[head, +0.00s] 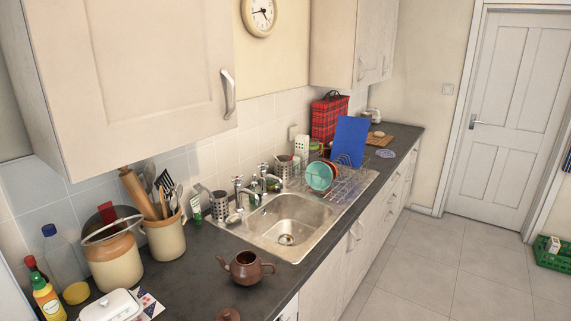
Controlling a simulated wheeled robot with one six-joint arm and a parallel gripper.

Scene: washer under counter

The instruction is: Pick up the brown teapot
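The brown teapot (247,268) stands upright on the dark countertop, in front of the sink's near left corner in the head view. Its spout points left and its handle points right, toward the counter's front edge. Its top looks open, without a lid on it. A round brown object (228,315), which looks like a lid, lies on the counter nearer to me, cut off by the bottom edge of the picture. My gripper is not in view.
A utensil crock (165,238) and a larger jar (113,263) stand left of the teapot. A white lidded dish (110,307) is at the lower left. The steel sink (287,222) lies behind. Wall cupboards (130,70) overhang the counter.

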